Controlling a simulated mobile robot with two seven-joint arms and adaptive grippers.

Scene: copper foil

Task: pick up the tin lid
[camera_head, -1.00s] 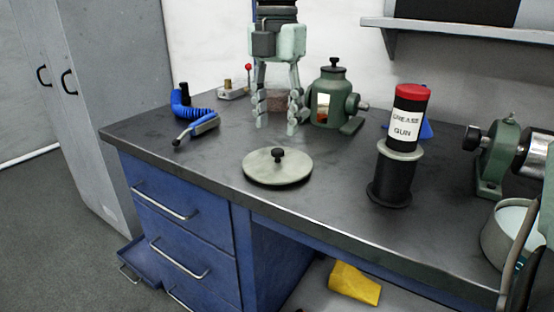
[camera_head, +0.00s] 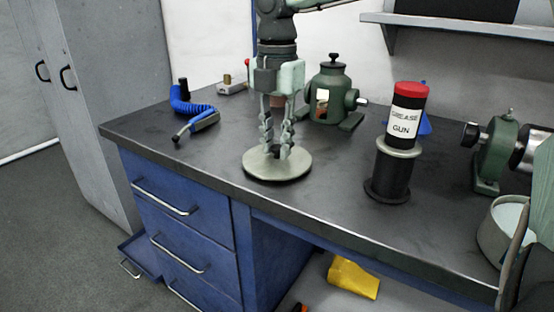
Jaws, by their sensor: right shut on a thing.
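The tin lid (camera_head: 262,174) is a round, pale grey-green disc lying on the dark workbench top, near its front edge. A black knob (camera_head: 275,151) stands at its middle, now mostly hidden between the fingers. My right gripper (camera_head: 276,153) comes down from above, upright over the lid's centre. Its two fingers are shut on the knob. The lid looks flat on the bench, with no gap visible under it. My left gripper is not in view.
The bench (camera_head: 228,165) is clear around the lid. A pot (camera_head: 503,232) stands far right.

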